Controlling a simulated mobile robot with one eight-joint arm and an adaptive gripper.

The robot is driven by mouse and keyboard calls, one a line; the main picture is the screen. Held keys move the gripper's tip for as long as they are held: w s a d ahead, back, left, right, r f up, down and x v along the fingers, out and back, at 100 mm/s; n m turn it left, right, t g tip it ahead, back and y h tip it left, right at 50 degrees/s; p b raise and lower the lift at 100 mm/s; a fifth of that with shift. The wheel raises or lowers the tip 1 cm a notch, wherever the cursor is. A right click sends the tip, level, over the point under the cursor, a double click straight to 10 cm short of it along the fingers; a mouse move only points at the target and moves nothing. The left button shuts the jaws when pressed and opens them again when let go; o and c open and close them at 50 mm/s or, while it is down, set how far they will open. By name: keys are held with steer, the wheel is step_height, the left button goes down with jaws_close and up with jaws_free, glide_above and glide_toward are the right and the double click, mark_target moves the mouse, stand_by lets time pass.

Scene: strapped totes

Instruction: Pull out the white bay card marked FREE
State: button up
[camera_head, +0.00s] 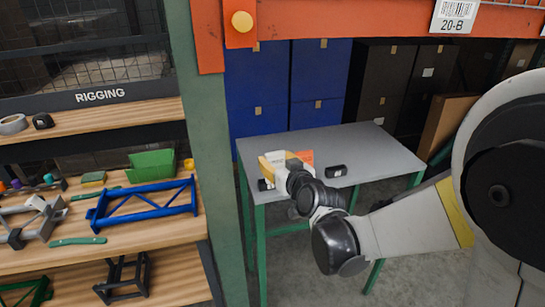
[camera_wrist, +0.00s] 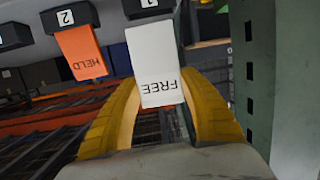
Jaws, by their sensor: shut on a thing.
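The white card marked FREE (camera_wrist: 156,62) shows upside down in the wrist view. Its far end meets a black holder marked 1 (camera_wrist: 148,8). My gripper (camera_wrist: 158,82) has its yellow fingers on both sides of the card and is shut on it. An orange card marked HELD (camera_wrist: 82,54) hangs from the black holder marked 2 (camera_wrist: 68,18), to the left and apart from my fingers. In the head view my gripper (camera_head: 274,166) is over the grey table, and the orange card (camera_head: 305,157) is just beyond it. The white card is not clear there.
The grey table (camera_head: 375,150) has green legs and bears a black holder (camera_head: 336,171). A green post (camera_head: 212,170) stands left of it, beside a wooden shelf (camera_head: 140,235) with a blue frame (camera_head: 145,203). Blue boxes (camera_head: 320,72) stand behind. The table's right part is clear.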

steer(key=s+d, duration=0.2)
steer(key=s, duration=0.4)
steer(key=shift+d, duration=0.2)
stand_by(0.4)
